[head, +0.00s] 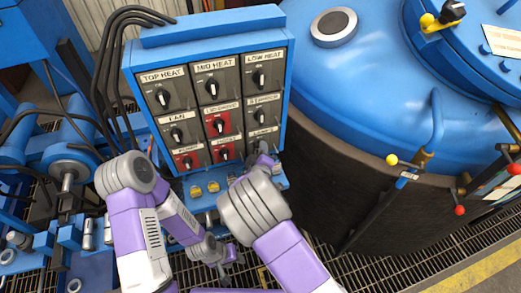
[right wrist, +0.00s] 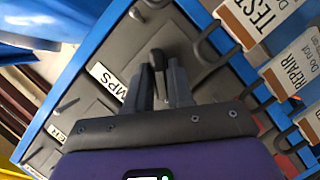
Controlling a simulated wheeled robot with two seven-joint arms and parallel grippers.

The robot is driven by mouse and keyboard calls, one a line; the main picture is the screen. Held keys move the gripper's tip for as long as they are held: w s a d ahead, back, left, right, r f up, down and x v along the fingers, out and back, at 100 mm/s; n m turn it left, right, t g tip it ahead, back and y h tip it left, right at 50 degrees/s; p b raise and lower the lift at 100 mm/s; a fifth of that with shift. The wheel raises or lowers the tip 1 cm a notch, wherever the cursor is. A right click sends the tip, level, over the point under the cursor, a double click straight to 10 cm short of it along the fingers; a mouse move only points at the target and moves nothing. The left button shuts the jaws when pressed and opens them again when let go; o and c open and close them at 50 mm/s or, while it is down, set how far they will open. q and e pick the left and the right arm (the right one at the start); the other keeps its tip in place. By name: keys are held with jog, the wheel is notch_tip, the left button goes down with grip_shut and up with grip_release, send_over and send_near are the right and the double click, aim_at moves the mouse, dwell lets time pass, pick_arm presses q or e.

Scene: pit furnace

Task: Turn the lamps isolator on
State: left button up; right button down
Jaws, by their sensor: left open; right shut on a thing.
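The isolator panel (head: 287,60) is a blue-framed board with rows of black rotary switches. The lamps isolator is its bottom-right switch, mostly hidden by my right arm in the head view. In the right wrist view its grey plate (right wrist: 95,100) carries a label (right wrist: 108,80) ending in "MPS". Its black knob (right wrist: 158,60) stands between the fingertips of my right gripper (right wrist: 160,82), which is shut on it. I cannot tell which position the knob points to. My right gripper (head: 263,153) is at the panel's lower right corner. My left gripper (head: 232,257) is open and empty below the panel.
Tags reading "TEST" (right wrist: 262,18) and "REPAIR" (right wrist: 295,72) hang beside the switch in the right wrist view. Yellow padlocks (head: 213,187) sit on the ledge under the panel. A large blue-lidded furnace (head: 360,90) stands close at the right. Black cables run down the panel's left.

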jog(key=shift+w+d+m+g+y+b, duration=0.1)
jog(key=shift+m+g+y+b, duration=0.35)
jog(key=shift+m+y+b, duration=0.55)
jog(key=shift+s+d+m+g+y+b, duration=0.1)
jog(key=shift+m+g+y+b, duration=0.35)
jog(key=shift+m+b, duration=1)
jog(key=shift+w+d+m+g+y+b, duration=0.1)
jog(key=shift+m+g+y+b, duration=0.3)
jog(key=shift+m+y+b, duration=0.75)
jog(key=shift+m+h, duration=0.3)
jog(key=shift+h, duration=0.1)
jog(key=shift+r, duration=0.1)
jog(key=c, duration=1.4)
grip_release()
jog(key=shift+o, duration=0.2)
